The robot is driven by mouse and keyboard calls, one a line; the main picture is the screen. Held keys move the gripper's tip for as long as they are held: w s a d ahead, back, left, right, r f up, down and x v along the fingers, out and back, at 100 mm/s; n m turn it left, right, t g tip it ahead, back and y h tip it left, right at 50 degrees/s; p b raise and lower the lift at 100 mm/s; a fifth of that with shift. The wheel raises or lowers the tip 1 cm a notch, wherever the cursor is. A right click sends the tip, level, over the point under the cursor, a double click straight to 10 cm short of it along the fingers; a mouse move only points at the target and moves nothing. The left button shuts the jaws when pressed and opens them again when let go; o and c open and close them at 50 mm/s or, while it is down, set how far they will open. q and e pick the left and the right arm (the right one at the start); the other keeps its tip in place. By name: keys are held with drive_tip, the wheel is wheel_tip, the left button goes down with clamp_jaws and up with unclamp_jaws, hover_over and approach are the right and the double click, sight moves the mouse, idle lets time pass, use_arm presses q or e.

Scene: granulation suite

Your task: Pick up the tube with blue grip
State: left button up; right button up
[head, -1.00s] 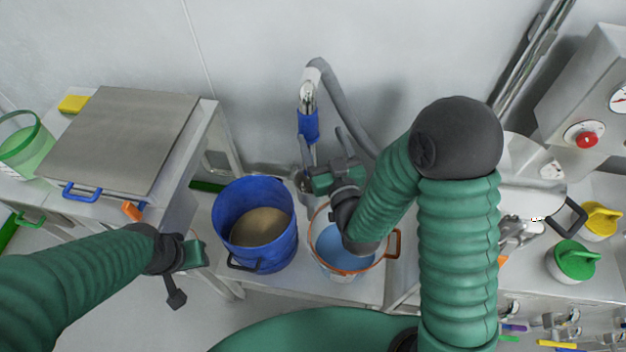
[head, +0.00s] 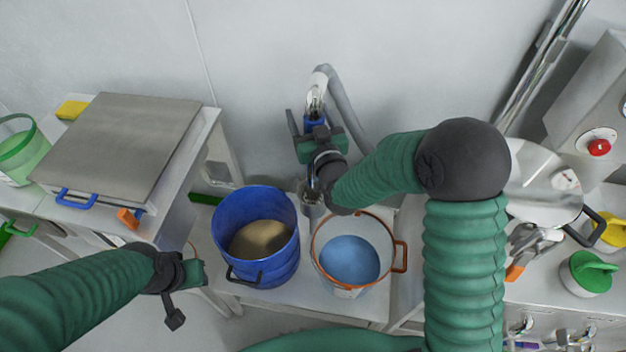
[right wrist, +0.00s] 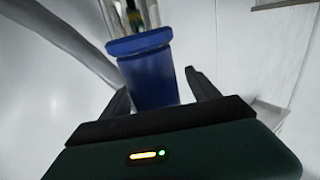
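The tube is a grey hose (head: 348,98) with a metal end (head: 317,92) and a blue grip (head: 314,122), upright by the back wall. The blue grip also shows large in the right wrist view (right wrist: 150,78). My right gripper (head: 310,116) is at the blue grip, with one finger on each side of it. In the right wrist view its fingers (right wrist: 160,92) stand apart, with a visible gap at the right finger. My gripper body hides the lower part of the grip. My left gripper (head: 188,285) hangs low at the left, away from the tube; its fingers are unclear.
A blue bucket (head: 227,219) with tan contents and a clear, orange-rimmed bucket (head: 404,256) with blue contents stand below the tube. A steel-topped unit (head: 125,140) is at left.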

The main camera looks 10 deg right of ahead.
drive_tip(key=c, duration=0.5)
drive_tip(key=shift+d, duration=0.25)
drive_tip(key=c, duration=0.7)
drive_tip(key=shift+c, duration=1.2)
drive_tip(key=shift+a, duration=0.1)
clamp_jaws()
